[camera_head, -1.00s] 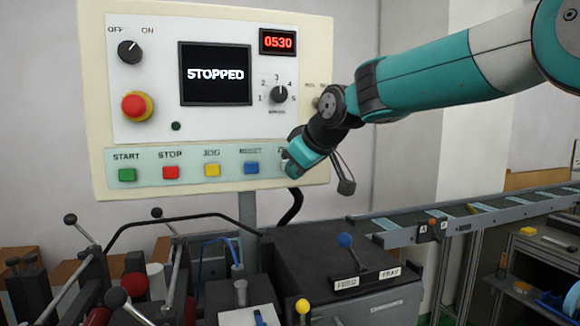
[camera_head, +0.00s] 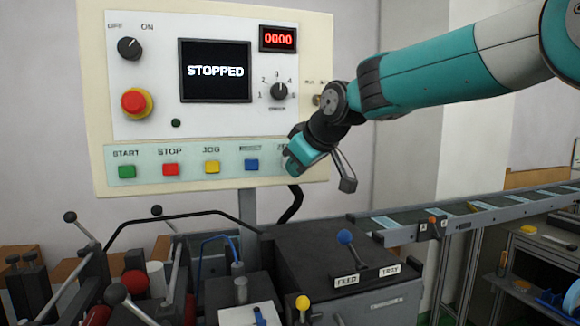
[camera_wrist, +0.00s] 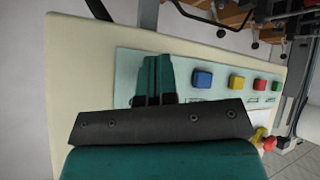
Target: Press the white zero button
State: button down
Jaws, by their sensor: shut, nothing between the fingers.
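The white zero button is hidden behind my gripper (camera_head: 292,164) at the right end of the button row. My gripper is shut and empty, with its tips at the panel at that spot. Whether the tips touch the button cannot be seen. In the wrist view the shut teal fingers (camera_wrist: 157,62) reach the pale button strip (camera_wrist: 127,72), beside the blue button (camera_wrist: 202,78). The red counter display (camera_head: 278,39) reads 0000. The screen (camera_head: 215,71) reads STOPPED.
The row also holds green (camera_head: 127,172), red (camera_head: 170,169) and yellow (camera_head: 212,167) buttons. A red emergency knob (camera_head: 135,102) sits above them. Below stand machine levers and a dark feed tray box (camera_head: 340,255). A conveyor (camera_head: 480,213) runs to the right.

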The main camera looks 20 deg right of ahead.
jog(key=shift+s, duration=0.4)
jog(key=shift+s, duration=0.1)
jog(key=shift+s+b, duration=1.4)
jog(key=shift+s, duration=1.05)
jog(key=s+a+f+g+b, duration=0.1)
jog(key=s+f+g, duration=0.3)
jog(key=s+f, duration=0.6)
jog(key=s+a+f+g+y+b, duration=0.1)
jog(key=s+a+f+g, duration=0.3)
jog(key=s+f, duration=0.7)
jog(key=s+g, duration=0.1)
jog(key=s, duration=0.6)
jog(key=shift+s+m, duration=0.3)
jog(key=shift+s, duration=0.05)
